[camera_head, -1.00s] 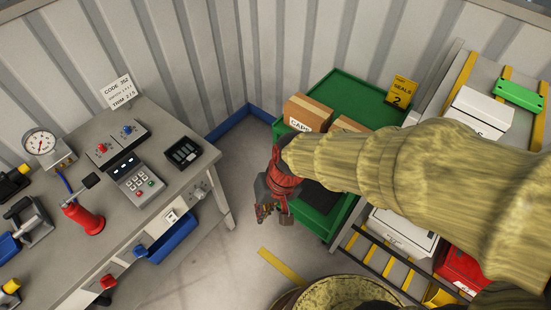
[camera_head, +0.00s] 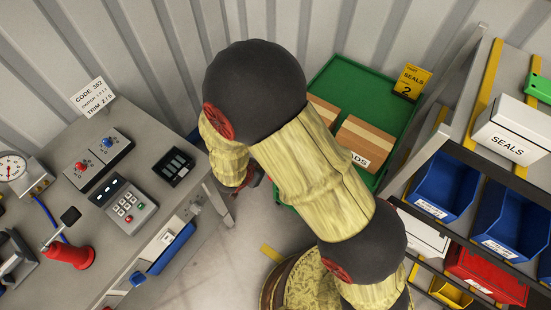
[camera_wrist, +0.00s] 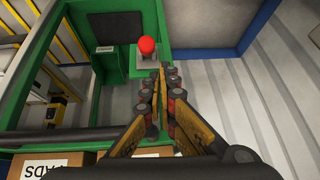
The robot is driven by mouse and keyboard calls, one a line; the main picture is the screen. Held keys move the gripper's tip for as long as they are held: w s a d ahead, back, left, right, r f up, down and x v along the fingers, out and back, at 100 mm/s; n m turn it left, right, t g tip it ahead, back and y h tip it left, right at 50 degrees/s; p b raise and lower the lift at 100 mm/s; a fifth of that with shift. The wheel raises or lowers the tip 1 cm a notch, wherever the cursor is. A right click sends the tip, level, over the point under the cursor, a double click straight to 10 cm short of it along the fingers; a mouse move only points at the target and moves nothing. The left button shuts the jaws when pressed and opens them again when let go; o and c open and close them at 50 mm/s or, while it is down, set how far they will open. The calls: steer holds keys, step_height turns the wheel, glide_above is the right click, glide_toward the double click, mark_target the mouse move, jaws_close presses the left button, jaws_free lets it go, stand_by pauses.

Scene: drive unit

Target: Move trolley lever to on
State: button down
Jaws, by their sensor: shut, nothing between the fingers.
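The green trolley (camera_head: 340,85) stands against the corrugated wall, with cardboard boxes on its top. In the wrist view the trolley's green side (camera_wrist: 188,30) carries a lever with a red ball knob (camera_wrist: 147,46) on a grey bracket (camera_wrist: 143,64). My gripper (camera_wrist: 162,75) is shut and empty, its fingertips just below and right of the knob in the picture. I cannot tell whether they touch the lever, nor which setting it is at. In the head view my arm hides the lever and most of the gripper.
A workbench (camera_head: 75,195) with a keypad box (camera_head: 124,200) and a red-based lever (camera_head: 68,255) stands at left. A rack (camera_head: 440,135) with blue bins (camera_head: 445,187) and a white SEALS box (camera_head: 512,132) stands at right. A little bare floor shows between bench and trolley.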

steer(key=d, duration=0.1)
steer(key=w+d+r+h, duration=0.1)
steer(key=d+r+h, duration=0.1)
steer(key=shift+w+d+r+m+t, duration=0.15)
steer(key=shift+d+r+m+t, duration=0.15)
steer(key=shift+d, duration=0.1)
steer(key=shift+f, duration=0.15)
steer(key=b+x, duration=0.5)
steer(key=x, duration=0.4)
steer(key=shift+w+d+f, duration=0.1)
steer(key=shift+d+f, duration=0.05)
steer(key=shift+f, duration=0.2)
steer(key=f+b, duration=0.1)
steer(key=s+a+f+b, duration=0.1)
steer(key=shift+f, duration=0.3)
steer(key=shift+s+a+f, duration=0.15)
steer(key=shift+s+f, duration=0.1)
steer(key=shift+f, duration=0.05)
steer(key=shift+s+a+f, duration=0.1)
steer(key=shift+s+a, duration=0.05)
steer(key=shift+a, duration=0.05)
steer(key=shift+s+t, duration=0.1)
steer(key=shift+t, duration=0.2)
